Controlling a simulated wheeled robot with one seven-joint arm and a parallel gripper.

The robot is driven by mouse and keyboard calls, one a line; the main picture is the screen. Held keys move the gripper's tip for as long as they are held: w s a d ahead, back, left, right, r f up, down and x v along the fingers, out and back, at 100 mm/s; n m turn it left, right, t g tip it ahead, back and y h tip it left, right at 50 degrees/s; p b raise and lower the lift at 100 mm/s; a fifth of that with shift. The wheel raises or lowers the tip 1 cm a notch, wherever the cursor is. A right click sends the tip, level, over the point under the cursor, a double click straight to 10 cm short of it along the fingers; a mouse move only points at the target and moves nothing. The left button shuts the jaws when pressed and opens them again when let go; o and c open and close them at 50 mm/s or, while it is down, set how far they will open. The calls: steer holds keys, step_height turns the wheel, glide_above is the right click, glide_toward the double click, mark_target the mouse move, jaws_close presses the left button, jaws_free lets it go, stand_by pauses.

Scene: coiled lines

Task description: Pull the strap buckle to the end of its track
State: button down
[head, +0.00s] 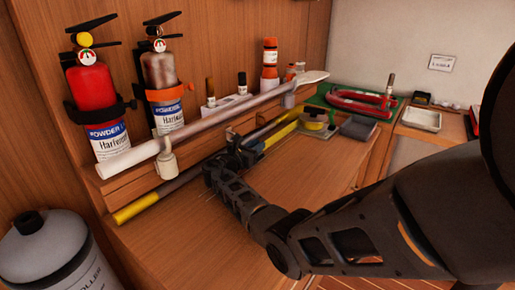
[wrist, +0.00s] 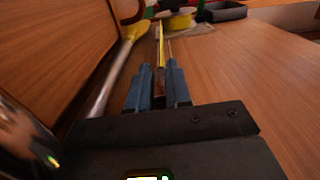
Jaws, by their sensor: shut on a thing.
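A yellow strap (head: 282,134) runs along the wooden worktop toward a yellow coil (head: 314,121). The strap (wrist: 161,45) also shows in the wrist view, leading straight away from between my fingers. My gripper (head: 256,147) is low over the worktop, near the back ledge. In the wrist view, its two blue-grey fingers (wrist: 159,76) are shut on a small dark brown piece at the near end of the strap, which looks like the strap buckle (wrist: 159,88). The buckle is hidden by my gripper in the head view. I cannot make out the track or its end.
A long pole with yellow parts (head: 132,208) lies close left of my gripper. A pale paddle (head: 215,110) rests above it. Two extinguishers (head: 91,88) (head: 159,72) hang on the wall. The worktop (head: 320,185) to the right is clear.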

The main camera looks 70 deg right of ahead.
steer(key=c, duration=1.1)
jaws_free()
steer(key=shift+v, duration=3.9)
steer(key=shift+s, duration=0.1)
